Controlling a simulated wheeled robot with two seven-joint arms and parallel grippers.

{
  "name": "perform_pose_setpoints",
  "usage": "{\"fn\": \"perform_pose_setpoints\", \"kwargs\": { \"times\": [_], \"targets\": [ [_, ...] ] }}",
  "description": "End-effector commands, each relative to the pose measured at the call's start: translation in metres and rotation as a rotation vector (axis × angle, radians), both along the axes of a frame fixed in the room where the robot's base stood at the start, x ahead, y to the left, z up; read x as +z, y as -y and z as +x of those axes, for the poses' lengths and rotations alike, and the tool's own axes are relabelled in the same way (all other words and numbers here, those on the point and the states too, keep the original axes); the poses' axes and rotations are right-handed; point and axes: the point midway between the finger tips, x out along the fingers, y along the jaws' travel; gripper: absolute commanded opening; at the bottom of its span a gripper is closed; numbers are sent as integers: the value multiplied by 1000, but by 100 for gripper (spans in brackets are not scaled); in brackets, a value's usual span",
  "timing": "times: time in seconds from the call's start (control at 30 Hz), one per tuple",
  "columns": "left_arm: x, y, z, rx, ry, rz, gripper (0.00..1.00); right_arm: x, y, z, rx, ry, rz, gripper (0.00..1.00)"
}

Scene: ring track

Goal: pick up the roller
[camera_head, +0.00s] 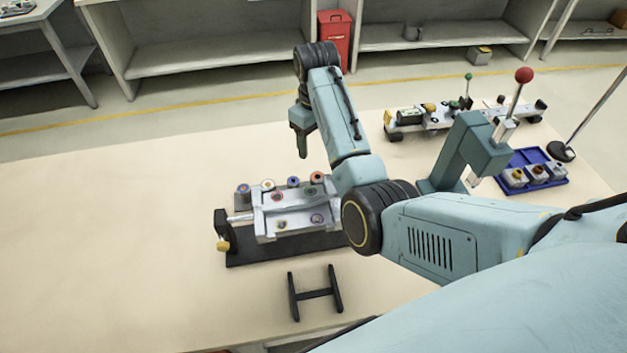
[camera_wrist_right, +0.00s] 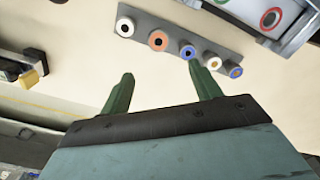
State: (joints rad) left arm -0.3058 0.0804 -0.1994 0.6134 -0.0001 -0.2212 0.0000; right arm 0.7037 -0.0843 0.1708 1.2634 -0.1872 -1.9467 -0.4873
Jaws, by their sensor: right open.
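Several short rollers with coloured ring ends stand in a row on a narrow grey rack (camera_wrist_right: 171,24). In the right wrist view they include a white one (camera_wrist_right: 125,27), an orange one (camera_wrist_right: 158,40) and a blue one (camera_wrist_right: 188,52). I cannot tell which roller the task means. The row shows in the head view behind the fixture, with a blue roller (camera_head: 293,181) and a red roller (camera_head: 317,177). My right gripper (camera_head: 302,147) points down above and behind the row. Its fingers, also in the right wrist view (camera_wrist_right: 160,75), are open and empty. My left gripper is out of view.
A silver fixture (camera_head: 263,224) on a black base (camera_head: 245,256) stands in front of the row. A black H-shaped stand (camera_head: 316,294) lies nearer. A blue tray (camera_head: 537,156) and another assembly (camera_head: 437,119) are at the right. The table's left side is clear.

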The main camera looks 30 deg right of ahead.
Motion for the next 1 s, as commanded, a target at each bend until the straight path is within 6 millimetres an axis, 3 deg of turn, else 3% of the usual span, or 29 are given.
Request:
{"fn": "perform_pose_setpoints", "kwargs": {
  "times": [0.33,1.0],
  "targets": [
    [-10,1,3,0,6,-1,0,-63,0,-1,0,-3,1,63],
    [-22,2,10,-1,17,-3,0,-130,3,-4,-1,-1,1,63]
  ]
}}
